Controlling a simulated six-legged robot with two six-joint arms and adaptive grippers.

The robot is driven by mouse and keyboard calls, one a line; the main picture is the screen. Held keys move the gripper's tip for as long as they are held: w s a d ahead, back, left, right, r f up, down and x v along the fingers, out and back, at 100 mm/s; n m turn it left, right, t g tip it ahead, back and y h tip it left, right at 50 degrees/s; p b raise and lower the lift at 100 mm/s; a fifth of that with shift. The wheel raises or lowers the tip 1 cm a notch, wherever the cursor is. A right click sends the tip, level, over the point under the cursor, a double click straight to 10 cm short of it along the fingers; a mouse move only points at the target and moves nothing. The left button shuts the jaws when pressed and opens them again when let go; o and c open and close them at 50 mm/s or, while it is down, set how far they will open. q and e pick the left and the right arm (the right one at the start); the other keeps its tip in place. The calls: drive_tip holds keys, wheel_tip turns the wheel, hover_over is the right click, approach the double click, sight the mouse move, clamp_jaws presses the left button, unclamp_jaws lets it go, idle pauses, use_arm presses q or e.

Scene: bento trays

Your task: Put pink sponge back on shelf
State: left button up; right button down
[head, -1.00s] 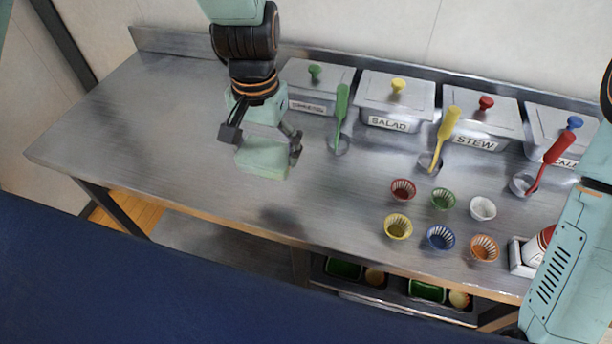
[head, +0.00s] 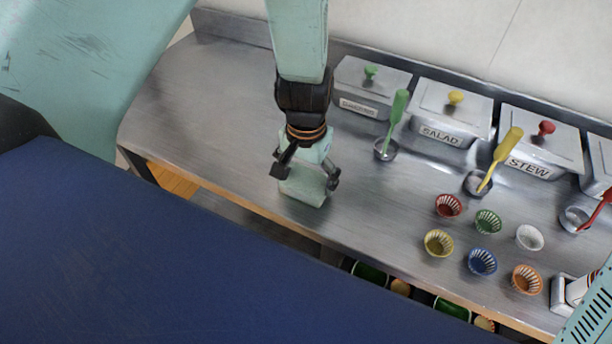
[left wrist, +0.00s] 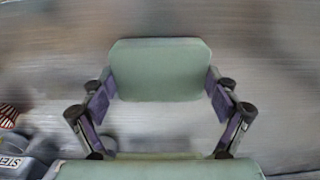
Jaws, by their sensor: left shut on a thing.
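My left gripper (head: 305,178) is shut on a pale green block (head: 303,191), which looks green rather than pink. In the head view it holds the block over the front part of the steel table (head: 210,130), near the front edge. The left wrist view shows the block (left wrist: 160,70) between the two fingers of the left gripper (left wrist: 160,105). No pink sponge shows in either view. A lower shelf (head: 240,215) shows partly under the table. My right gripper is out of view.
Labelled lidded containers (head: 448,112) line the back of the table, with ladles in front. Several small coloured cups (head: 482,262) stand at the right. Trays with green and tan items (head: 370,272) sit below the table. The table's left side is clear.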

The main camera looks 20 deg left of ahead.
use_arm(q)
drive_tip(key=shift+w+d+r, duration=0.1)
drive_tip(key=shift+d+r, duration=0.05)
drive_tip(key=shift+d, duration=0.15)
drive_tip(key=shift+w+a+f, duration=0.1)
drive_tip(key=shift+f, duration=0.1)
drive_tip(key=o, duration=1.1)
drive_tip(key=shift+a+f, duration=0.1)
drive_tip(key=shift+a, duration=0.2)
drive_tip(key=shift+c, duration=0.2)
drive_tip(key=shift+o, duration=0.2)
drive_tip(key=shift+d, duration=0.35)
drive_tip(key=shift+r, duration=0.25)
